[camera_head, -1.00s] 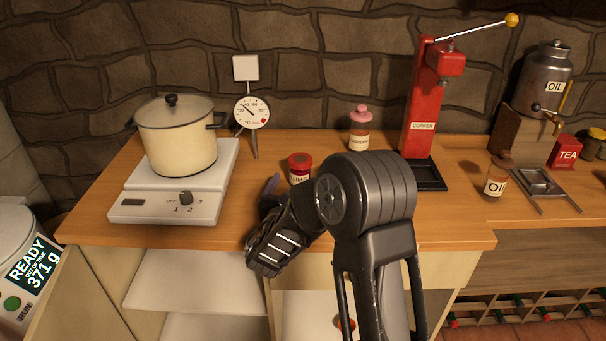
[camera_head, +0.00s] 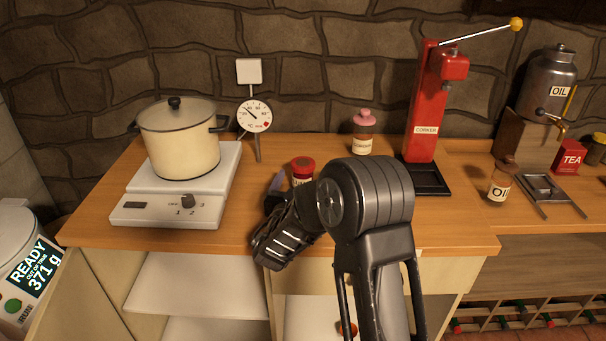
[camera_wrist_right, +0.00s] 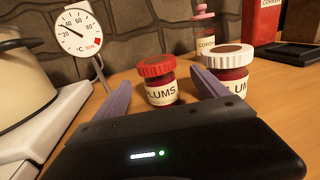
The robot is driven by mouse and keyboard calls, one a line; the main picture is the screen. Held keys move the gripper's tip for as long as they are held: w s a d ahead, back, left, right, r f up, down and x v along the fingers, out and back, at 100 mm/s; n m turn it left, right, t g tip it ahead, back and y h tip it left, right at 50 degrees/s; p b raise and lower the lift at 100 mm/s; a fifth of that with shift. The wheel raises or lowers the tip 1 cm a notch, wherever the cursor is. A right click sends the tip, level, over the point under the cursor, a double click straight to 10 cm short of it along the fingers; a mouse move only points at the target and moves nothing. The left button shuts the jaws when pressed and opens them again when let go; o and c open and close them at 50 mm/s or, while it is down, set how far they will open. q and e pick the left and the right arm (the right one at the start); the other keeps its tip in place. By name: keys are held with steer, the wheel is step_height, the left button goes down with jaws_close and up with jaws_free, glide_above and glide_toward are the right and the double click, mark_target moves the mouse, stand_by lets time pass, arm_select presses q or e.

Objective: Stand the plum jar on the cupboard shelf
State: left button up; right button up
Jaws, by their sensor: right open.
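My right gripper (camera_head: 276,192) is open and low over the counter. In the wrist view its purple fingers (camera_wrist_right: 160,82) lie either side of the red-lidded jar, which is just beyond them, not gripped. White cupboard shelves (camera_head: 180,285) show below the counter's front edge. My left gripper is not visible.
A pot (camera_head: 178,140) on a hotplate (camera_head: 160,209) and a dial thermometer (camera_head: 254,115) stand left. A pink-lidded jar (camera_head: 363,135) and red corker (camera_head: 424,110) stand behind. My right arm hides some of the counter. A small reddish item (camera_head: 347,328) shows below.

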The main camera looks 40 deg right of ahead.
mark_target(303, 168)
steer(key=p+x, duration=0.1)
steer(key=x, duration=0.4)
steer(key=shift+w+r, duration=0.1)
steer(key=shift+w, duration=0.05)
stand_by(0.4)
steer(key=c, duration=1.7)
steer(key=shift+r, duration=0.1)
step_height(303, 168, up, 10)
steer(key=shift+f, duration=0.1)
